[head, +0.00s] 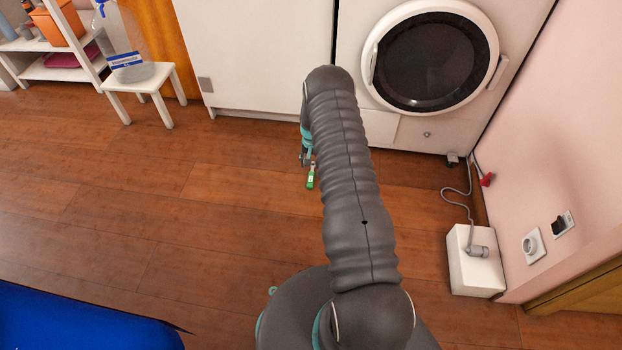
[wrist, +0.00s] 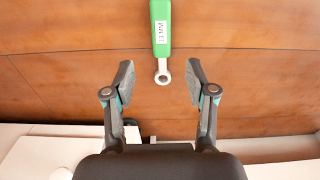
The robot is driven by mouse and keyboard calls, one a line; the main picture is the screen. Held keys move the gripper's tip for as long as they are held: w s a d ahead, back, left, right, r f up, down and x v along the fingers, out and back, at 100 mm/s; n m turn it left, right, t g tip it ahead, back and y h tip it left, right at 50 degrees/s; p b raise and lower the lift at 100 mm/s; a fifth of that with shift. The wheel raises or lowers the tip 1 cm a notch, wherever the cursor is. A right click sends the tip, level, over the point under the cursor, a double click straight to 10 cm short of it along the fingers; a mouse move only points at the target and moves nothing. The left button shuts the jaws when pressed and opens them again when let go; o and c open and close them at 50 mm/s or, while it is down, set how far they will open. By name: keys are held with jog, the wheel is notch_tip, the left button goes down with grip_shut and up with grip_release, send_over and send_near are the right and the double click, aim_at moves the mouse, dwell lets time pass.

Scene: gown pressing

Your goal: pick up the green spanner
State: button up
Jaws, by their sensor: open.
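The green spanner (head: 310,180) lies on the wooden floor in front of the white cabinet and washing machine. In the wrist view the spanner (wrist: 161,28) has a green handle with a white label reading 13 MM and a grey ring end. The ring lies between my gripper's fingertips (wrist: 160,78) in the picture, and the handle runs out of the top edge. My gripper is open and empty, with a gap on both sides of the ring. In the head view my gripper (head: 307,163) shows beside the spanner, partly hidden by my arm.
A washing machine (head: 430,55) and white cabinet (head: 262,55) stand behind. A white stool (head: 142,80) with a clear bottle (head: 122,45) is at the left. A white box (head: 474,265) with a cable is at the right. A blue surface (head: 75,320) lies lower left. Floor to the left is clear.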

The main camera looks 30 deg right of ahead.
aim_at(311, 176)
jog(key=shift+s+a+f, duration=0.1)
jog(key=shift+f, duration=1.7)
jog(key=shift+s+a+f, duration=0.1)
jog(key=shift+f, duration=1.65)
grip_shut()
